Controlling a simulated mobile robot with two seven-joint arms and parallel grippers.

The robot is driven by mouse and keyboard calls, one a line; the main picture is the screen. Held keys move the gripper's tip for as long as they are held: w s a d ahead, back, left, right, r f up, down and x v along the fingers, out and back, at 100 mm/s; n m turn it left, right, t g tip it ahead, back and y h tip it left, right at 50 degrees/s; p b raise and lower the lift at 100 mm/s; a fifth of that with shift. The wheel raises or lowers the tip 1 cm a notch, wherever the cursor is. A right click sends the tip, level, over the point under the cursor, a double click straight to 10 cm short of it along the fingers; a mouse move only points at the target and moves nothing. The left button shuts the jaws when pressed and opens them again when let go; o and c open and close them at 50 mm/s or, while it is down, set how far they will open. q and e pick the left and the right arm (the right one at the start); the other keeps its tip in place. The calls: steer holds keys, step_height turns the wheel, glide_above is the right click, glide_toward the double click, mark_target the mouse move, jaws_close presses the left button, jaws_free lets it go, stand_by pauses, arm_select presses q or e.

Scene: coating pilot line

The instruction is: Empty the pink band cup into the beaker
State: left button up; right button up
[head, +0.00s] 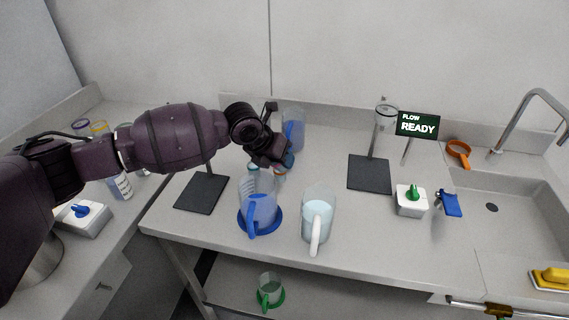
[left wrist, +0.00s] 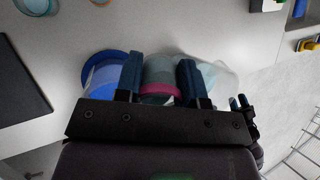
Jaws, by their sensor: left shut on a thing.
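My left gripper (head: 268,155) hangs over the bench, just above and behind the clear jug with blue base and handle (head: 262,212). In the left wrist view the pink band cup (left wrist: 160,72) sits between its two fingers, which are shut on it. The cup is clear with a pink ring; I cannot tell its tilt or contents. In the head view the gripper and jug largely hide it. A clear jug with a white handle (head: 318,213) stands to the right, holding pale liquid. I cannot tell which vessel is the beaker.
Dark stand plates (head: 202,193) and (head: 370,175) lie left and right. A white box with a green knob (head: 411,200) is near the sink (head: 520,205). A green-based vessel (head: 270,290) is on the lower shelf.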

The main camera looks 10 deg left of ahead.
arm_select(q)
steer(key=shift+s+a+f+t+h+b, duration=0.15)
steer(key=shift+s+a+t+h+b, duration=0.25)
steer(key=shift+b, duration=0.6)
steer(key=shift+r, duration=0.3)
steer(key=shift+w+d+p, duration=0.1)
steer(key=shift+w+p, duration=0.05)
steer(key=shift+p, duration=0.15)
arm_select(e)
steer(key=shift+w+a+f, duration=0.1)
steer(key=shift+w+f, duration=0.15)
steer(key=shift+w, duration=0.4)
steer(key=shift+f, duration=0.2)
arm_select(q)
steer(key=shift+r+t+h, duration=0.15)
steer(key=shift+t+h, duration=0.25)
arm_select(e)
steer(key=shift+s+f, duration=0.1)
arm_select(q)
steer(key=shift+b, duration=0.55)
arm_select(e)
steer(key=shift+s+f, duration=0.1)
steer(key=shift+f, duration=0.3)
arm_select(q)
steer(key=shift+h, duration=0.3)
arm_select(e)
steer(key=shift+f, duration=0.1)
